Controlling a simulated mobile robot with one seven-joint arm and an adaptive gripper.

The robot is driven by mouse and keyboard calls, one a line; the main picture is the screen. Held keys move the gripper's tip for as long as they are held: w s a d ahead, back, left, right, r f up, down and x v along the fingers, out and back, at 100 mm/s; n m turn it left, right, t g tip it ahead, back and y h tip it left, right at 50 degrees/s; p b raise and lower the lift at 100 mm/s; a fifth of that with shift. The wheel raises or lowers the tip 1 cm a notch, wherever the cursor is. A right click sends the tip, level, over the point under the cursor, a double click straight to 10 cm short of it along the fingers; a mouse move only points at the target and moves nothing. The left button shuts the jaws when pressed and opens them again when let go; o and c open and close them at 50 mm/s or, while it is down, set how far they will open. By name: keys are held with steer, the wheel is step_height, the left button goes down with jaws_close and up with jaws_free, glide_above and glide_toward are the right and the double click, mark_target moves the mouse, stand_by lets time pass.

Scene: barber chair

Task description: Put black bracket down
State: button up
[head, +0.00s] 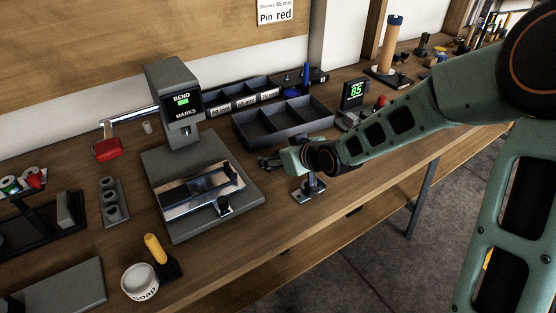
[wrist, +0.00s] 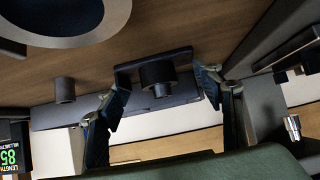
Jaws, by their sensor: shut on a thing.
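My gripper (head: 268,161) is low over the right side of the bench, at the end of the green arm, with its dark fingers pointing left. In the wrist view the two fingers (wrist: 160,92) stand on either side of a black bracket (wrist: 158,75), a dark plate with a round boss in its middle. The gripper is shut on this bracket. In the head view the bracket is hard to tell from the dark fingers, and I cannot tell whether it touches the bench. The bench (head: 270,215) has bare wood in front of the gripper.
A divided dark tray (head: 283,122) lies behind the gripper. A small dark fixture (head: 308,190) stands just below it near the front edge. A display reading 85 (head: 354,92) is behind right.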

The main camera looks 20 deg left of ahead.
steer(key=c, duration=0.4)
steer(key=shift+r, duration=0.15)
